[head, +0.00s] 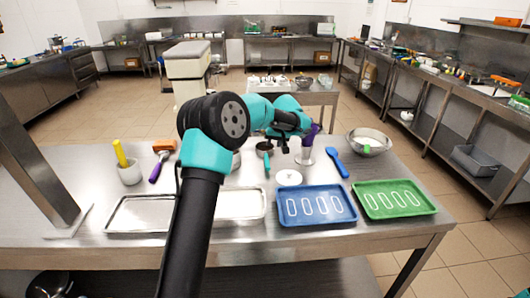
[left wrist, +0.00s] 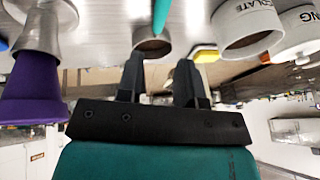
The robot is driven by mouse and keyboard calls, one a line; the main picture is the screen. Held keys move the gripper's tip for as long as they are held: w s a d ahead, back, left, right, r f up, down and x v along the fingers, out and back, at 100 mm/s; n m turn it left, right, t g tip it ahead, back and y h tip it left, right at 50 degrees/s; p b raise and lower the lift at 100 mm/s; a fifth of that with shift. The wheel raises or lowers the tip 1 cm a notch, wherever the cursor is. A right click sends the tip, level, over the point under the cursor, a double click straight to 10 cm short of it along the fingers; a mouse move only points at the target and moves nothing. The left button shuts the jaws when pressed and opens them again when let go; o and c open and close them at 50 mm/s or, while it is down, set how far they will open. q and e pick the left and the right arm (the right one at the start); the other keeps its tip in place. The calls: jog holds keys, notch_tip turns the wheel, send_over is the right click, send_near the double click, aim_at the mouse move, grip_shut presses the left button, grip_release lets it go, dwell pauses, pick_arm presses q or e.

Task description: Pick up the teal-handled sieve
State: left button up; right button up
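The teal-handled sieve lies on the steel table in the middle of the head view, its teal handle (head: 267,166) pointing toward the near side and its dark round bowl at the far end. In the left wrist view its handle (left wrist: 162,16) shows at the top, with the round bowl below it, beyond my fingers. My left gripper (head: 284,141) is above the table, just right of the sieve in the head view. In the left wrist view its two fingers (left wrist: 159,62) are apart with nothing between them. My right gripper is not in view.
A purple-topped tool (head: 309,142) stands close right of my gripper. A blue spoon (head: 337,163), a metal bowl (head: 370,151), a blue tray (head: 282,216) and a green tray (head: 372,210) lie further right. White tubs (left wrist: 245,35) show in the left wrist view.

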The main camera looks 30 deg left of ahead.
aim_at(267, 157)
pick_arm(q)
jog(key=x, duration=0.7)
jog(key=shift+w+a+f, duration=0.1)
jog(key=shift+a+f, duration=0.05)
jog(key=shift+f, duration=0.2)
jog(key=shift+f, duration=0.1)
jog(key=x, duration=0.5)
jog(key=shift+w+a, duration=0.15)
jog(key=shift+w, duration=0.05)
jog(key=shift+c, duration=0.5)
grip_shut()
